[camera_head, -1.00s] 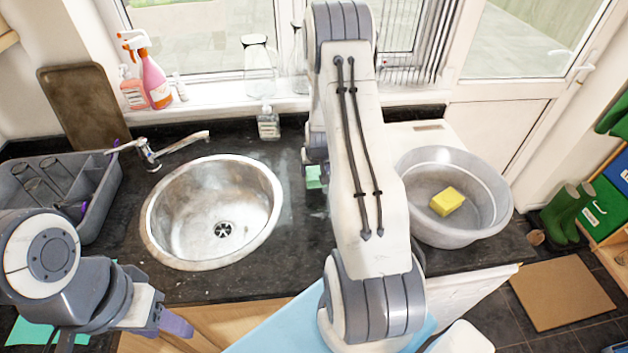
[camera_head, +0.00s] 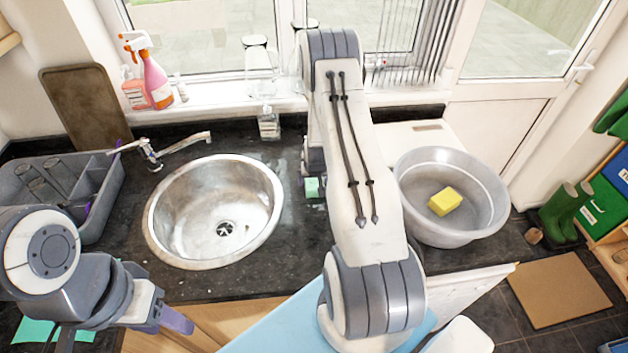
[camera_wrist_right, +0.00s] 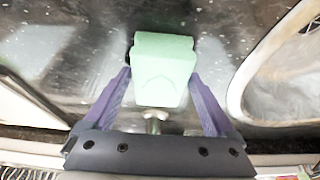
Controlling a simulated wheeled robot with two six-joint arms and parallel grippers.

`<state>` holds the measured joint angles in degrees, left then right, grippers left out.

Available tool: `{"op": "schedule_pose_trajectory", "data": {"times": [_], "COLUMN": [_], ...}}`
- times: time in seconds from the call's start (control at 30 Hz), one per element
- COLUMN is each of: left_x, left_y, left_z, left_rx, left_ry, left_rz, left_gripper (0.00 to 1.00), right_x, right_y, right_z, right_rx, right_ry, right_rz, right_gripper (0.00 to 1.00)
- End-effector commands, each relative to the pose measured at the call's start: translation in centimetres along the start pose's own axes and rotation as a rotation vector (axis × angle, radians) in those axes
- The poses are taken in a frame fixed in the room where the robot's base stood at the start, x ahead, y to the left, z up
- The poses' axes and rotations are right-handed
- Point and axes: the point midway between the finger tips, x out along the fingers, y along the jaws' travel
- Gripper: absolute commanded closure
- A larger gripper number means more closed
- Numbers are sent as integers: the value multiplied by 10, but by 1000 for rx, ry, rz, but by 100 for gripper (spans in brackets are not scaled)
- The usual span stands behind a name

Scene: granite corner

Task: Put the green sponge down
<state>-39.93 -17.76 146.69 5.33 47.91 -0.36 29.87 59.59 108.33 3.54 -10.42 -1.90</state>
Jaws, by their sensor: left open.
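The green sponge (camera_head: 312,187) is at the dark worktop, between the sink and the grey basin, partly hidden behind my right arm. In the right wrist view the sponge (camera_wrist_right: 164,72) is a pale green block between the purple fingers of my right gripper (camera_wrist_right: 160,76). The fingertips lie against its two sides. In the head view my right gripper (camera_head: 313,168) is mostly hidden by its own arm. Whether the sponge's underside touches the worktop is hard to tell. My left gripper (camera_head: 125,328) is low at the left, open, with nothing seen between its fingers.
A round steel sink (camera_head: 160,235) lies left of the sponge. A grey basin (camera_head: 480,233) with a yellow sponge (camera_head: 445,201) stands to the right. A soap bottle (camera_head: 268,124) stands behind. A grey rack (camera_head: 100,205) is at the far left.

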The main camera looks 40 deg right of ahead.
Motion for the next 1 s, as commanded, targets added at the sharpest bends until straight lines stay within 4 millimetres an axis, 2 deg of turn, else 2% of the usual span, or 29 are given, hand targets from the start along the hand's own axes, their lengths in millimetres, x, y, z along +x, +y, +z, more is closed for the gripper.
{"op": "schedule_pose_trajectory", "data": {"times": [0.27, 0.33, 0.43, 0.73, 0.9, 1.0], "left_x": [-2, -5, 0, 15, 17, 11], "left_y": [0, 0, 0, -1, -1, -1], "left_z": [0, 0, 0, 1, 1, 1], "left_rx": [0, 0, 0, -2, -3, -3], "left_ry": [0, 0, 1, 0, 0, 0], "left_rz": [0, 0, 0, 0, 0, 0], "left_gripper": [50, 50, 50, 50, 50, 50], "right_x": [-2, -5, -12, -65, -96, -112], "right_y": [0, 0, 0, 0, 0, 0], "right_z": [-1, -2, -2, -2, -2, -3], "right_rx": [0, 0, 0, 0, 1, 1], "right_ry": [0, 0, 2, 4, 3, 2], "right_rz": [0, 0, 0, 0, -1, 0], "right_gripper": [0, 0, 0, 0, 0, 0]}}
